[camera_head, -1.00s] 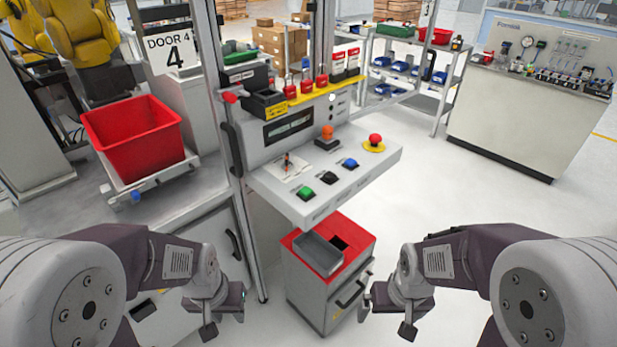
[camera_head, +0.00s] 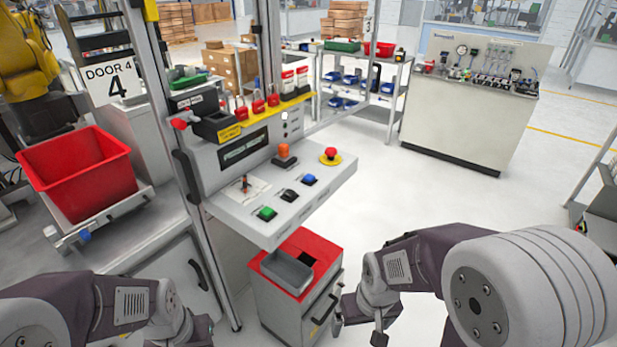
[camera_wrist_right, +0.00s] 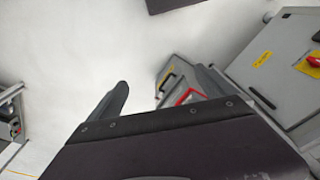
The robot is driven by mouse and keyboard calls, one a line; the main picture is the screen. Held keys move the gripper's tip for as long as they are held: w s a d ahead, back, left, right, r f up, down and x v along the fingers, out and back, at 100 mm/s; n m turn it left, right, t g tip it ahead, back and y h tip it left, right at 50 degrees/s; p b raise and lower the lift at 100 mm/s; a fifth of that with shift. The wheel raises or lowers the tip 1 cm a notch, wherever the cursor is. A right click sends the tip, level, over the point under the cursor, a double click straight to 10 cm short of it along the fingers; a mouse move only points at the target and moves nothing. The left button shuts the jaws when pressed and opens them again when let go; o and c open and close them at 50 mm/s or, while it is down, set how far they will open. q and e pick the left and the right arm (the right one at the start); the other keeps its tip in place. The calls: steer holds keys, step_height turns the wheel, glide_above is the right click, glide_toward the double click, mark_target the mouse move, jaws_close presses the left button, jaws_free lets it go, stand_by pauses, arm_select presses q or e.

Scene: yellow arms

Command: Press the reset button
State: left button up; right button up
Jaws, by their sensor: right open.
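The control panel (camera_head: 225,212) has a sloped grey desk with green (camera_head: 266,214), black (camera_head: 289,195) and blue (camera_head: 309,180) push buttons along its front. An orange button (camera_head: 284,151) on a dark base and a red mushroom button (camera_head: 331,154) on a yellow ring sit behind them. The button labels are too small to read, so I cannot tell which is reset. My right gripper (camera_head: 358,322) is open and empty, below and in front of the desk; its fingers also show in the right wrist view (camera_wrist_right: 163,85). My left gripper (camera_head: 190,332) is partly cut off at the bottom edge.
A grey cabinet with a red top (camera_head: 268,264) and a grey tray (camera_head: 287,270) stands under the desk. Shelves (camera_head: 372,112) and a white bench (camera_head: 455,125) stand behind. Floor right of the desk is clear.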

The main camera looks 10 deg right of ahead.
jaws_close()
stand_by(1.5)
